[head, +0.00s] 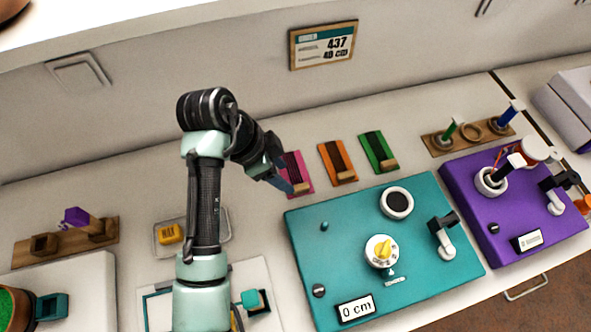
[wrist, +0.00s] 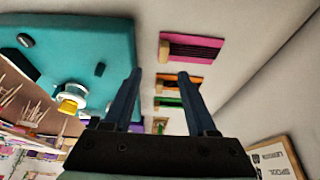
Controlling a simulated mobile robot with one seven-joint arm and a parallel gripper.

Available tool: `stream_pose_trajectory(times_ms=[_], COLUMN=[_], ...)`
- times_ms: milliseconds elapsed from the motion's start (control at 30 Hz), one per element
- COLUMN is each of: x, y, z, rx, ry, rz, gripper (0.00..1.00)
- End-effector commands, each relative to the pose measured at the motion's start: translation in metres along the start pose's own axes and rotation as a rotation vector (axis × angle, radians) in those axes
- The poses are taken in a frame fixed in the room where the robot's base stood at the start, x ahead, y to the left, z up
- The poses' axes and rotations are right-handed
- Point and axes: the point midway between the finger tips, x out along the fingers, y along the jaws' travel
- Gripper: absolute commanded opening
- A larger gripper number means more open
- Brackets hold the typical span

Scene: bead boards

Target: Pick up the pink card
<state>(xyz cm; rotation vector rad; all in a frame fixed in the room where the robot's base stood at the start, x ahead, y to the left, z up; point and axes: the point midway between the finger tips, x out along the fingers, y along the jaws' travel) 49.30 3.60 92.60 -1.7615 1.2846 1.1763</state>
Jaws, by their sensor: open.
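The pink card (head: 295,170) lies flat on the pale counter, leftmost of a row of three cards, with a dark striped patch on it. In the head view my gripper partly covers its left side. In the wrist view the whole pink card (wrist: 192,49) shows beyond the fingertips, up and to the right of the gap between them. My gripper (head: 291,187) is open and empty, with its two blue fingers apart; they also show in the wrist view (wrist: 160,74). I cannot tell how high the fingers are above the counter.
An orange card (head: 337,163) and a green card (head: 378,152) lie right of the pink one. A teal board (head: 340,235) with knobs stands close in front, a purple board (head: 470,195) further right. A metal tray with a yellow block (head: 169,233) lies left. A wall stands behind.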

Motion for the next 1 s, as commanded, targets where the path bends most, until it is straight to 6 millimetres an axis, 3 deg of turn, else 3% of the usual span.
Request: stream_pose_trajectory(times_ms=[100, 367, 700, 967, 1000], x=[0.021, 0.041, 0.085, 0.088, 0.088], y=[0.000, -0.001, -0.005, -0.006, -0.006], z=[0.000, 0.001, 0.004, 0.004, 0.004], rx=[-0.001, -0.001, 0.000, 0.000, 0.000], ry=[-0.001, -0.001, -0.001, 0.000, 0.000], rz=[0.002, -0.002, -0.002, -0.005, -0.005], gripper=[0.57, 0.57, 0.57, 0.57, 0.52])
